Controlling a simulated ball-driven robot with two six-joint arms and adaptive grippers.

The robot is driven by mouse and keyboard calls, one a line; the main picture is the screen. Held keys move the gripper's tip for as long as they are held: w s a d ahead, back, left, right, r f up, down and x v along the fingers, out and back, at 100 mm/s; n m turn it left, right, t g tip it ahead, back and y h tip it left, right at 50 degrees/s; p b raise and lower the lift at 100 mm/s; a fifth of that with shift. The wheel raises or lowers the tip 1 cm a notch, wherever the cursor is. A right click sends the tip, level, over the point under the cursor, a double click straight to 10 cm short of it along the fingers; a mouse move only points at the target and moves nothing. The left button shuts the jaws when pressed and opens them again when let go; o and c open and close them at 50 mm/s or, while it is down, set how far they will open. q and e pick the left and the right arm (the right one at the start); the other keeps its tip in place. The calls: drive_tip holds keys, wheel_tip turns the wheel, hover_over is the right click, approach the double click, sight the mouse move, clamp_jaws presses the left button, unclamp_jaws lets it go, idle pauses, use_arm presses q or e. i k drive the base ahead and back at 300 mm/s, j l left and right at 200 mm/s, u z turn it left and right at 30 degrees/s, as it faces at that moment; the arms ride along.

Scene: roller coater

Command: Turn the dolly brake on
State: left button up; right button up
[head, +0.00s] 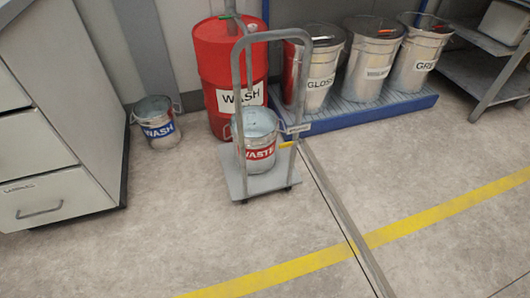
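The grey dolly (234,172) stands on the floor near the middle of the head view, with a tall tubular handle (236,75) arching over it. Neither of my grippers is in view.
A red WASH drum (211,70) stands behind the dolly. A white cabinet (50,160) fills the left side. The floor in front is clear.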

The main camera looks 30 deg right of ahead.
sight(286, 145)
drive_tip(key=z, duration=1.15)
